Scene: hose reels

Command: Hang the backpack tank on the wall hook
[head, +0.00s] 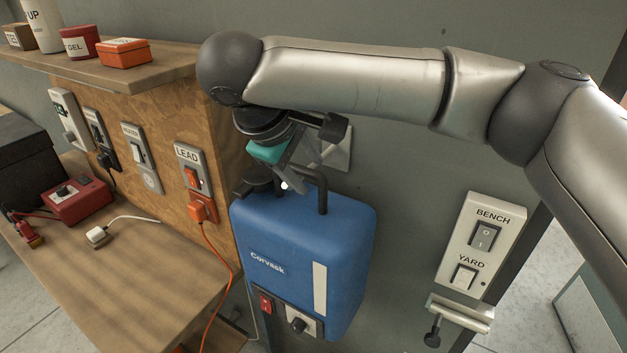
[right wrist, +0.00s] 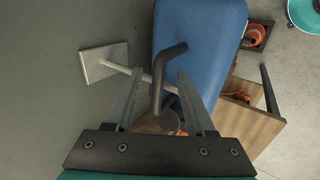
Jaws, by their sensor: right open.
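The backpack tank (head: 300,265) is a blue box marked Corvask, upright close against the grey wall. Its dark bent handle (head: 322,190) stands up from the top and also shows in the right wrist view (right wrist: 157,85). The wall hook has a pale square plate (head: 338,148) and a light rod (right wrist: 120,68). In the right wrist view the rod crosses behind the handle, seemingly under its bar; whether they touch is unclear. My right gripper (head: 292,172) is open, one finger on each side of the handle. My left gripper is out of view.
Left of the tank is a wooden bench (head: 130,265) with a shelf (head: 120,72) above. An orange cord (head: 222,255) hangs from the LEAD socket beside the tank. A BENCH/YARD switch panel (head: 481,245) and a clamp-like bracket (head: 460,312) are to the right.

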